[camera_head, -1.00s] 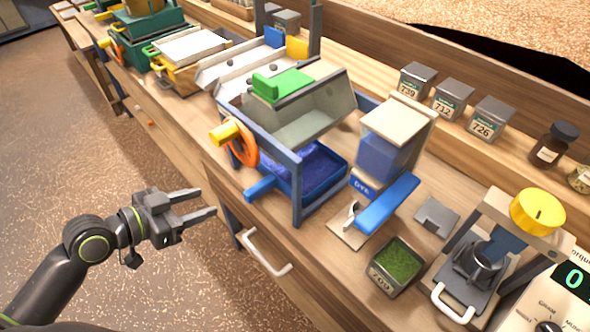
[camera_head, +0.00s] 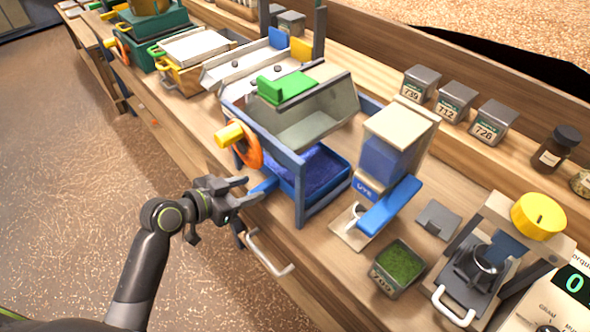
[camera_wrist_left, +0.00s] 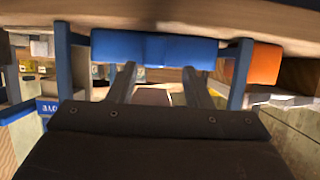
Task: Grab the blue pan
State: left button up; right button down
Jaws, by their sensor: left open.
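The blue pan (camera_head: 322,172) sits in the blue frame under the grey hopper, with dark blue material in it. Its blue handle (camera_head: 266,187) sticks out at the front. My left gripper (camera_head: 249,189) is open, with its fingertips at the outer end of the handle. In the left wrist view, the blue handle (camera_wrist_left: 154,48) spans across just beyond the two fingertips (camera_wrist_left: 159,70). I cannot tell whether they touch it. My right gripper is not in view.
An orange wheel with a yellow knob (camera_head: 229,135) is close above the gripper. A white drawer handle (camera_head: 268,254) is below on the bench front. A blue lever (camera_head: 390,206) and a box of green material (camera_head: 398,266) stand to the right. The floor on the left is clear.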

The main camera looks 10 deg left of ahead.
aim_at(263, 185)
pick_arm(q)
jog(key=x, duration=0.2)
jog(key=p+x, duration=0.1)
jog(key=x, duration=0.2)
jog(key=shift+s+d+r, duration=0.1)
jog(key=shift+s+d, duration=0.15)
jog(key=shift+d, duration=0.1)
jog(key=shift+w+d, duration=0.1)
jog(key=shift+w, duration=0.1)
grip_shut()
